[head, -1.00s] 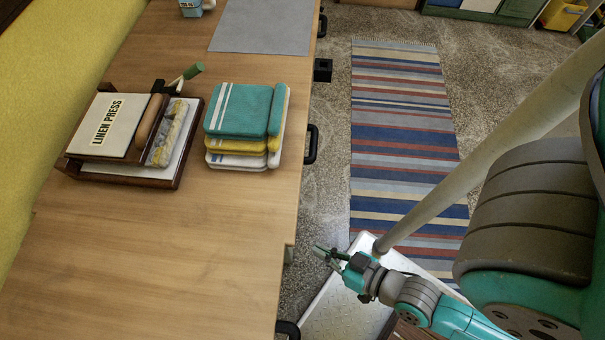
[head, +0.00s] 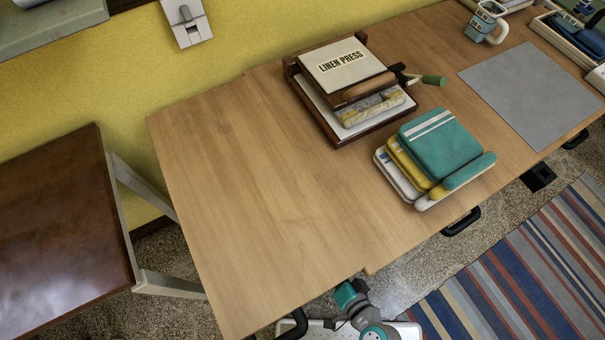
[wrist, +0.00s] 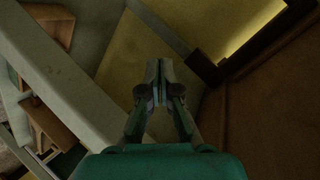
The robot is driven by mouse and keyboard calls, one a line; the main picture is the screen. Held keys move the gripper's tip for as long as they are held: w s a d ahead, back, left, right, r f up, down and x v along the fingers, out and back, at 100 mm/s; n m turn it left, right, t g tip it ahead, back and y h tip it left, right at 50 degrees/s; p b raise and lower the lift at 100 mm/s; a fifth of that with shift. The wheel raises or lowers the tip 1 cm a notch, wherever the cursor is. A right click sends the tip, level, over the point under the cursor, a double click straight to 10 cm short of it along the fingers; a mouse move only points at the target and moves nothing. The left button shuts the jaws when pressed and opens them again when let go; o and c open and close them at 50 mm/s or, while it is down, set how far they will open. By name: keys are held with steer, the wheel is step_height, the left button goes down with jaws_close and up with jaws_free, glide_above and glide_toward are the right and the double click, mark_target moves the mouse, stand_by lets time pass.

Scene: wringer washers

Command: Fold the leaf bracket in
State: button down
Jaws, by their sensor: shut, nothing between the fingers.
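Pale grey bars, which may belong to the leaf bracket (head: 170,284), reach between a dark brown panel (head: 55,240) at the left and the wooden table (head: 240,190) in the head view. I cannot tell which bar is the bracket. My gripper (wrist: 158,70) is shut and empty in the wrist view. A broad pale grey bar (wrist: 75,85) runs diagonally to its left, apart from the fingers. A brown surface (wrist: 275,110) lies to its right. In the head view my wrist shows below the table's front edge and the fingertips are hidden.
The linen press (head: 345,75) and a stack of folded towels (head: 435,150) stand on the table. A grey mat (head: 525,95) lies at its right. Black handles (head: 460,222) stick out from its front edge. A striped rug (head: 530,270) covers the floor at the lower right.

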steer(key=w+a+r+g+y, duration=0.2)
steer(key=w+a+y, duration=0.3)
steer(key=a, duration=0.5)
steer(key=w+a+r+g+y, duration=0.2)
steer(key=w+a+r+y, duration=0.2)
steer(key=w+a, duration=0.5)
steer(key=shift+a+y, duration=0.85)
steer(key=shift+y, duration=0.05)
steer(key=x, duration=1)
steer(key=shift+s, duration=0.15)
